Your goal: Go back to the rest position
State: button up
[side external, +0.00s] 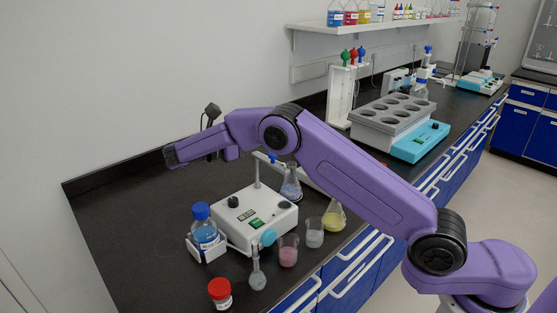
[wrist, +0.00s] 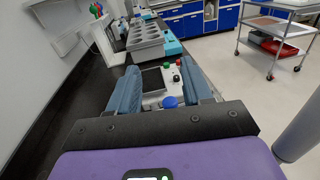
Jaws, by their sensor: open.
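My purple arm reaches leftward over the black bench (side external: 130,205) in the side external view. My gripper (side external: 170,157) is at its far left end, raised above the bench near the wall and holding nothing. In the wrist view the two blue-grey fingers of my gripper (wrist: 160,75) stand wide apart with a gap between them. A white stirrer device (side external: 258,220) sits on the bench below my forearm; its dark square plate (wrist: 152,80) shows between the fingers in the wrist view. My fingertips are small and dark in the side view.
A blue-capped bottle (side external: 204,232), a red-capped jar (side external: 220,293), a small flask (side external: 257,277) and several beakers and flasks crowd the stirrer. A grey multi-hole rack (side external: 392,115) stands farther back. A wall shelf (side external: 370,27) is above. The bench's left end is clear.

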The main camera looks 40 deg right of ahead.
jog(key=s+f+m+t+y, duration=0.1)
jog(key=s+y, duration=0.5)
jog(key=s, duration=0.6)
jog(key=s+d+f+m+y, duration=0.1)
jog(key=s+f+y, duration=0.2)
jog(key=s, duration=1)
jog(key=s+d+f+m+t+y, duration=0.1)
jog(key=s+f+y, duration=0.2)
jog(key=s+y, duration=0.6)
jog(key=s, duration=0.4)
jog(key=shift+d+m+t, duration=0.25)
jog(key=shift+m+t, duration=0.05)
jog(key=shift+m, duration=0.1)
jog(key=shift+r, duration=0.1)
